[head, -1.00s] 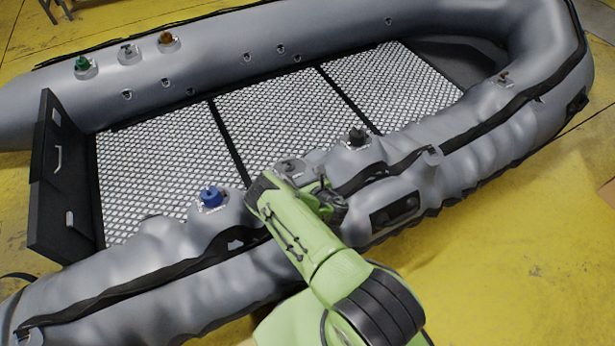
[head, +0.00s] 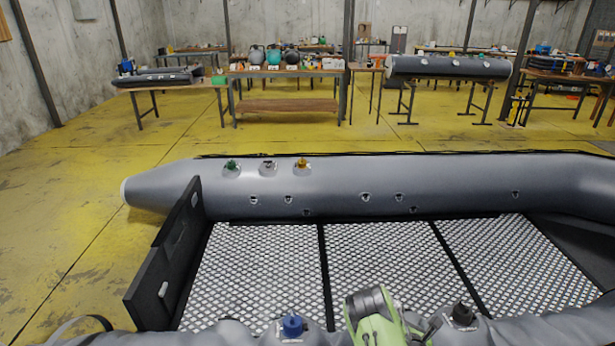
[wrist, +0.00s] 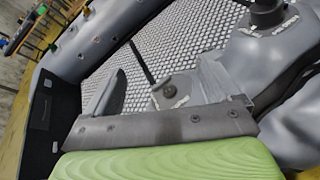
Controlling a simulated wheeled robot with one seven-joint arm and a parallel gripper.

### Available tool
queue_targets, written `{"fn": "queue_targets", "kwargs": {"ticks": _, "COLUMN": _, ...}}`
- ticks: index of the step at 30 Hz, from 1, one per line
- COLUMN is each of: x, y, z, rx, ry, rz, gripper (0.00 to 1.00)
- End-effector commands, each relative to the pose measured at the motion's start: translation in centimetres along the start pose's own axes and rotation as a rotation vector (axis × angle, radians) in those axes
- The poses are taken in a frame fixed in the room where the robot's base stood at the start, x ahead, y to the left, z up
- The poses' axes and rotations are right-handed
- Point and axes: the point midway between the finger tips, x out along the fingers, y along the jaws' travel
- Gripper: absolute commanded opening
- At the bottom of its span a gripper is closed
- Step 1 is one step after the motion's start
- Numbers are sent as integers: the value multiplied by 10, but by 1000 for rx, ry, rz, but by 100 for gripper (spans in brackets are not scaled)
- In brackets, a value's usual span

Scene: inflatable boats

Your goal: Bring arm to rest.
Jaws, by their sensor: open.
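My green arm (head: 380,325) shows at the bottom of the head view, over the near tube of the grey inflatable boat (head: 450,180). My gripper (wrist: 160,90) shows in the wrist view with its two fingers apart and nothing between them. Behind the gap is a grey valve fitting (wrist: 176,92) on the near tube; I cannot tell whether the fingers touch it. A blue valve cap (head: 292,325) lies left of my arm and a dark valve (head: 462,314) lies right of it.
Green (head: 232,164), grey (head: 267,166) and orange (head: 302,163) valves sit on the far tube. A black transom board (head: 165,265) stands at the left. Behind the boat are open yellow floor (head: 330,140) and workbenches (head: 285,72) with gear.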

Motion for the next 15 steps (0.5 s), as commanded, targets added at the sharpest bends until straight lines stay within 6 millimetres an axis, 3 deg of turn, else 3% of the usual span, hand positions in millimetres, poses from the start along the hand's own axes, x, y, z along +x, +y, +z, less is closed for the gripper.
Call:
{"fn": "queue_targets", "kwargs": {"ticks": 1, "x": -4, "y": 11, "z": 38, "rx": 142, "ry": -27, "rz": -51, "gripper": 90}}
{"fn": "queue_targets", "kwargs": {"ticks": 6, "x": -33, "y": 34, "z": 118, "rx": 642, "ry": -61, "rz": -208, "gripper": 90}}
{"fn": "queue_targets", "kwargs": {"ticks": 11, "x": -81, "y": 64, "z": 175, "rx": 1095, "ry": -56, "rz": -317, "gripper": 90}}
{"fn": "queue_targets", "kwargs": {"ticks": 15, "x": -138, "y": 93, "z": 212, "rx": 1458, "ry": -19, "rz": -402, "gripper": 90}}
